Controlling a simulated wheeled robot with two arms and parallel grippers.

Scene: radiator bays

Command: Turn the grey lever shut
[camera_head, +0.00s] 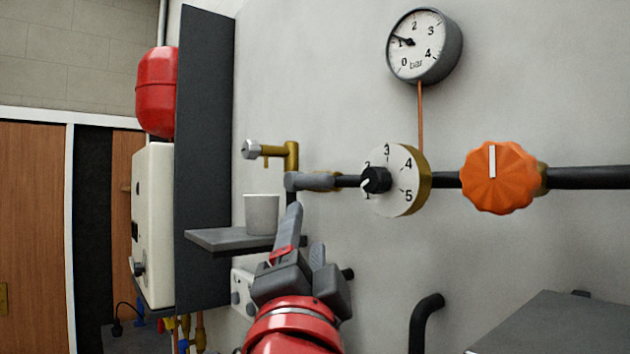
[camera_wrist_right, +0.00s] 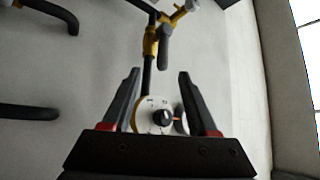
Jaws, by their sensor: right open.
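The grey lever (camera_head: 308,182) sits on a brass valve (camera_head: 326,174) in the dark pipe on the wall. It lies roughly in line with the pipe. In the right wrist view the lever (camera_wrist_right: 165,50) is beyond the fingertips, next to the brass valve body (camera_wrist_right: 150,42). My right gripper (camera_head: 306,240) is open and empty, just below the lever in the head view. In the wrist view its two fingers (camera_wrist_right: 157,82) are spread wide with nothing between their tips. A fingertip appears close to the lever's left end; I cannot tell whether they touch. My left gripper is not in view.
A numbered dial (camera_head: 400,196) and an orange knob (camera_head: 497,177) sit right of the lever. A pressure gauge (camera_head: 416,45) hangs above. A brass tap (camera_head: 291,154) is at the upper left. A white cup (camera_head: 262,214) stands on a dark shelf (camera_head: 215,241), close to my gripper.

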